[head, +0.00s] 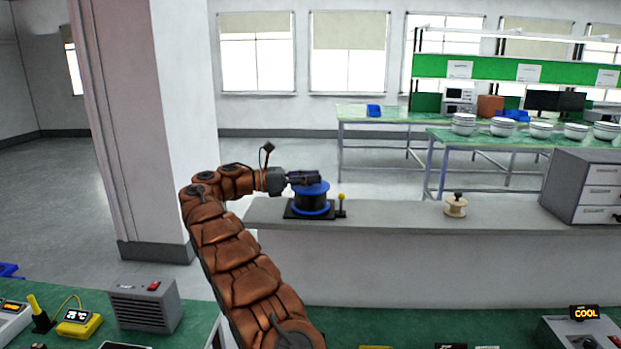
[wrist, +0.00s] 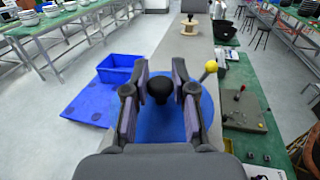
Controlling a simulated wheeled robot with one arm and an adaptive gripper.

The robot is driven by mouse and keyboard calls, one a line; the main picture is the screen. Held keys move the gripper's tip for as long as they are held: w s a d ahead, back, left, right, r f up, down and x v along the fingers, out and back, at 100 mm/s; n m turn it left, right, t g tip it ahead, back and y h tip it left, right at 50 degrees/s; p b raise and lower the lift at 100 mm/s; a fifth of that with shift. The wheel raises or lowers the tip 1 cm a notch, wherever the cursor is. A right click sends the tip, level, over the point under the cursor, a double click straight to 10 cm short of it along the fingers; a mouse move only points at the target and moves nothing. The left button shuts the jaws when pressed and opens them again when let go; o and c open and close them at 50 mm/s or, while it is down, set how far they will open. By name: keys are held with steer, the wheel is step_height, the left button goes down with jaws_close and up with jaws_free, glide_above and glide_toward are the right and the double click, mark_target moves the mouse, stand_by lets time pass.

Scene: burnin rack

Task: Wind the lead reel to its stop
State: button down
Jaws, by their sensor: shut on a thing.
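The lead reel (head: 311,200) stands on the low grey ledge, with blue flanges and a dark wound middle, on a black base (head: 293,213). My gripper (head: 304,177) is over its top in the head view. In the wrist view my gripper (wrist: 160,80) has its two fingers on either side of the reel's black crank knob (wrist: 159,89), shut on it. The blue top flange (wrist: 162,127) shows beneath the fingers. A yellow-tipped lever (head: 341,199) stands upright just right of the reel; it also shows in the wrist view (wrist: 209,68). The reel's stop cannot be made out.
A cream spool (head: 456,207) with a dark knob stands further right on the ledge (head: 395,213). A grey drawer cabinet (head: 580,188) is at the right end. The ledge between reel and spool is clear. A green bench (head: 390,333) with devices lies in front.

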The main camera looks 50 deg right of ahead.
steer(key=shift+r, duration=0.1)
steer(key=c, duration=1)
jaws_free()
steer(key=shift+s+n+t+h, duration=0.1)
steer(key=shift+n+t+h, duration=0.8)
steer(key=shift+t, duration=0.4)
steer(key=shift+n+t, duration=0.3)
steer(key=shift+t, duration=0.1)
steer(key=shift+n+t+h, duration=0.5)
steer(key=shift+n+t, duration=0.2)
steer(key=shift+t, duration=0.2)
steer(key=shift+n+t+h, duration=0.4)
steer(key=shift+n+t, duration=0.9)
steer(key=shift+t, duration=0.7)
steer(key=shift+n+t, duration=0.4)
steer(key=shift+t, duration=0.4)
